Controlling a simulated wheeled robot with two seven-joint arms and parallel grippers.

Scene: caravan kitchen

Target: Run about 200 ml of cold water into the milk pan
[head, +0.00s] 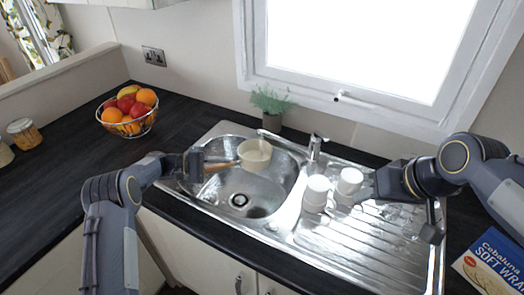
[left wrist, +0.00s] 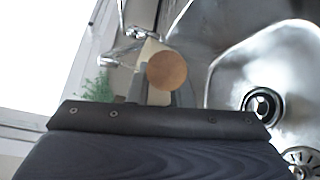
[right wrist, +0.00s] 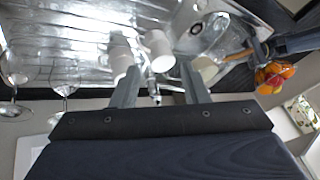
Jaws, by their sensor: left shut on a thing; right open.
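The cream milk pan (head: 256,158) is held over the back of the round sink bowl (head: 262,202), roughly level. My left gripper (head: 207,163) is shut on its wooden handle (head: 222,167); the handle's round end (left wrist: 167,71) fills the middle of the left wrist view and hides most of the pan. The chrome tap (head: 315,148) stands behind the sink, right of the pan. I see no running water, and the pan's inside is too small to tell its contents. My right gripper (right wrist: 158,88) is open and empty, above the drainer right of the white mugs.
Two white mugs (head: 316,196) (head: 350,180) stand on the ribbed drainer (head: 350,245), between the tap and my right gripper. Wine glasses (right wrist: 65,82) show in the right wrist view. A potted plant (head: 271,103) is behind the sink. A fruit basket (head: 128,115) stands left; a box (head: 490,262) lies right.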

